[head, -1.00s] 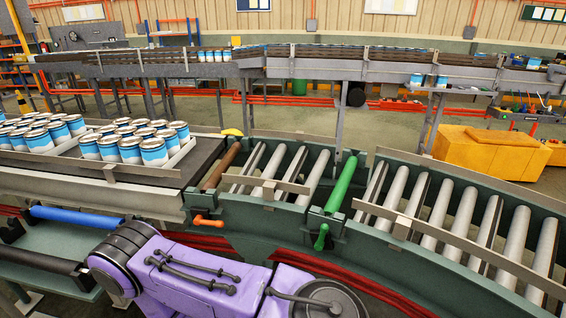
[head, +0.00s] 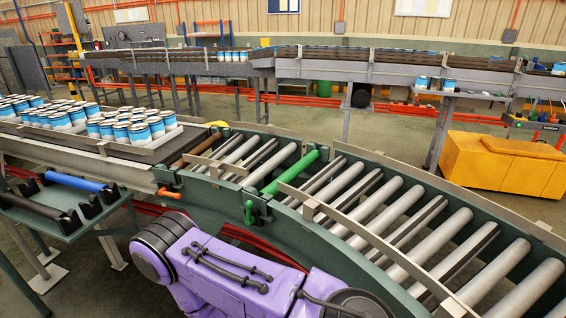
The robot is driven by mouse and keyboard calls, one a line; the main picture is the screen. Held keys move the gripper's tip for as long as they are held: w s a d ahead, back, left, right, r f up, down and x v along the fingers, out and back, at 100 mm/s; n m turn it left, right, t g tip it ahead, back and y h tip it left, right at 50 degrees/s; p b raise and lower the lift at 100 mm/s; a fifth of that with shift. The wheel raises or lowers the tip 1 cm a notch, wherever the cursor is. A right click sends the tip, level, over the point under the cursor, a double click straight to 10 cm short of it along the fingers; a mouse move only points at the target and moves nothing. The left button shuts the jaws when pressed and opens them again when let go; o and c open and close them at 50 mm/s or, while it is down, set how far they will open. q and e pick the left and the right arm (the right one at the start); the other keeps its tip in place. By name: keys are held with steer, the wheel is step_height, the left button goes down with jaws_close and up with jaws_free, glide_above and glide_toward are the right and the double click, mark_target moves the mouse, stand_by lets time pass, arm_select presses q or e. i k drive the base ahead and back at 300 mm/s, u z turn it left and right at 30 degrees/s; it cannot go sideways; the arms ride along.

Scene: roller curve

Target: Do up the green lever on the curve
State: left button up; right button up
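The green lever (head: 249,212) is on the near side rail of the roller curve (head: 335,240), by the near end of the green roller (head: 291,172). It looks to hang downward, but it is small in view. The green roller lies across the curve between the side rails. My purple arm (head: 235,270) crosses the bottom of the view in front of the curve. Neither gripper is in view, and no hand touches the lever.
An orange lever (head: 169,193) sits left of the green one, by a brown roller (head: 200,150). Cans (head: 130,130) crowd the conveyor at left. A lower rack (head: 75,225) holds a blue roller (head: 75,182) and a black one. A yellow box (head: 500,165) stands behind.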

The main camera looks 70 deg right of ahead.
mark_target(249, 221)
steer(key=u, duration=0.05)
steer(key=k, duration=0.1)
steer(key=z, duration=1.05)
